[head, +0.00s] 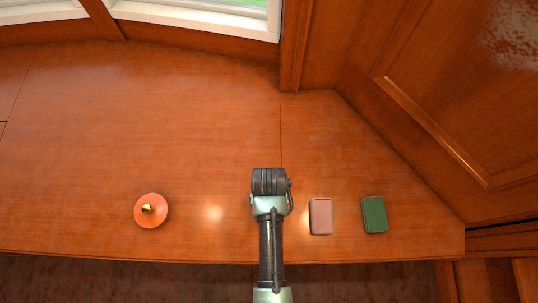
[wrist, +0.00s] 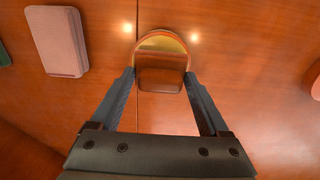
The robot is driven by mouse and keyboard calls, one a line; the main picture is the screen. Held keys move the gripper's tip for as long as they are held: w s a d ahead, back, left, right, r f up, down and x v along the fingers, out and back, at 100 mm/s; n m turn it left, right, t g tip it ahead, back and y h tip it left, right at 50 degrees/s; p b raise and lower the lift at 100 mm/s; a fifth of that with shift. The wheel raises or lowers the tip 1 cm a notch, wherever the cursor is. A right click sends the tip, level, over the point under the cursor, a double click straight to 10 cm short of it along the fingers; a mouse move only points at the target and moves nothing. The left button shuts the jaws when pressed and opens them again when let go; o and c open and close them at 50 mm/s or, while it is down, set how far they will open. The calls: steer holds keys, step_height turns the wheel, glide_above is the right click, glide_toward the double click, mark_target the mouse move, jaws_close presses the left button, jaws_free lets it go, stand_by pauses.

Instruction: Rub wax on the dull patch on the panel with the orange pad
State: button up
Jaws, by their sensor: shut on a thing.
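My gripper (wrist: 160,76) is shut on a small brownish-orange block, which looks like the orange pad (wrist: 160,80). The pad overlaps a round, shallow tin (wrist: 160,37) with an orange rim and a yellowish inside. I cannot tell whether the pad touches the wax in it. In the head view my gripper, the pad and the tin are hidden under my wrist over the desk. The dull patch (head: 515,35) is a whitish, blotchy area on the wooden panel (head: 455,80) at the top right, far from my gripper.
A round orange lid-like piece with a brass knob (head: 150,211) lies at the left on the desk (head: 150,110). A pink pad (head: 320,216) and a green pad (head: 374,214) lie close to the right of my arm. The desk's left and back are clear.

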steer(key=shift+f, duration=0.6)
stand_by(1.8)
step_height(320, 180, up, 7)
steer(key=p, duration=0.8)
steer(key=shift+r, duration=0.1)
stand_by(0.7)
